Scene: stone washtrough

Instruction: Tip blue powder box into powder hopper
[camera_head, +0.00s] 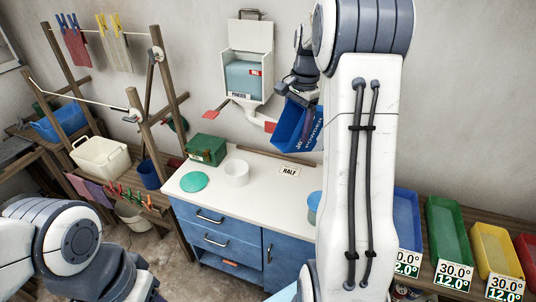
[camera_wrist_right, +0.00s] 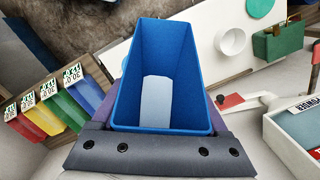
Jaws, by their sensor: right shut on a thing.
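The blue powder box (camera_head: 291,126) is held tilted in the air above the counter, its POWDER lettering facing right. My right gripper (camera_head: 298,88) is shut on it. In the right wrist view I look into the box's open blue inside (camera_wrist_right: 160,60), with a pale patch at its bottom; whether this is powder I cannot tell. The powder hopper (camera_head: 233,55) is on the wall just left of the box, lid raised, with a blue-green fill inside and a red label. It also shows at the lower right of the right wrist view (camera_wrist_right: 275,135). My left gripper is out of view.
The white counter (camera_head: 262,186) holds a green box (camera_head: 207,149), a green disc (camera_head: 194,181), a white cup (camera_head: 237,174) and a HALF card (camera_head: 290,171). The hopper's spout (camera_head: 262,119) is near the blue box. Coloured bins (camera_head: 447,232) stand at right, a drying rack at left.

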